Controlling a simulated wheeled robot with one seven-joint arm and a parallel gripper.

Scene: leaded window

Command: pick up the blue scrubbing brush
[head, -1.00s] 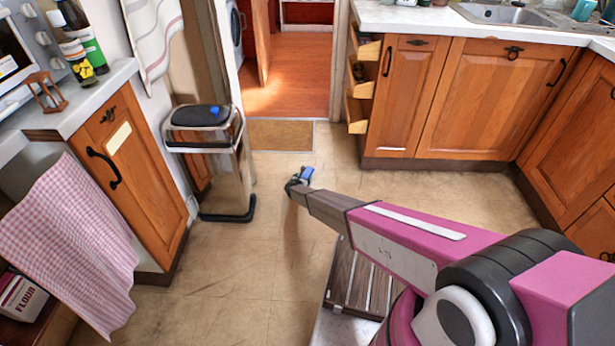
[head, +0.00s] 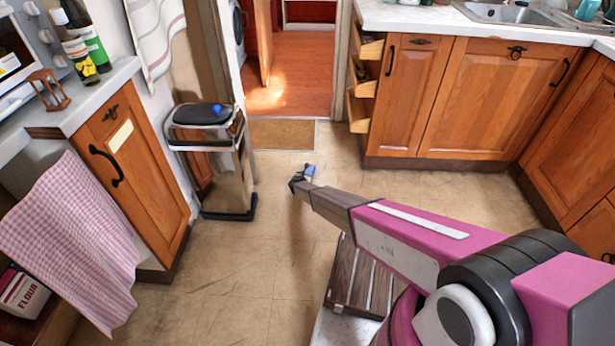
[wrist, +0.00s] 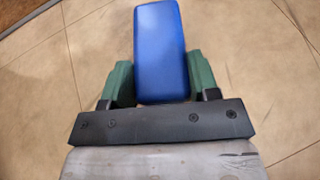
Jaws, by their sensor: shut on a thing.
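The blue scrubbing brush (wrist: 160,50) shows in the wrist view as a smooth blue block between the green pads of my gripper (wrist: 160,78). The pads close on it from both sides. Its bristles are hidden. In the head view, the brush (head: 310,169) is a small blue patch at the end of my arm. My gripper (head: 302,180) there is dark and small, above the open floor in front of the doorway.
A metal bin (head: 212,150) with a small blue thing (head: 217,108) on its lid stands left of my gripper. A brown mat (head: 282,133) lies at the doorway. Wooden cupboards (head: 490,100) with open drawers (head: 362,80) stand right. Tan floor (head: 240,260) is clear between.

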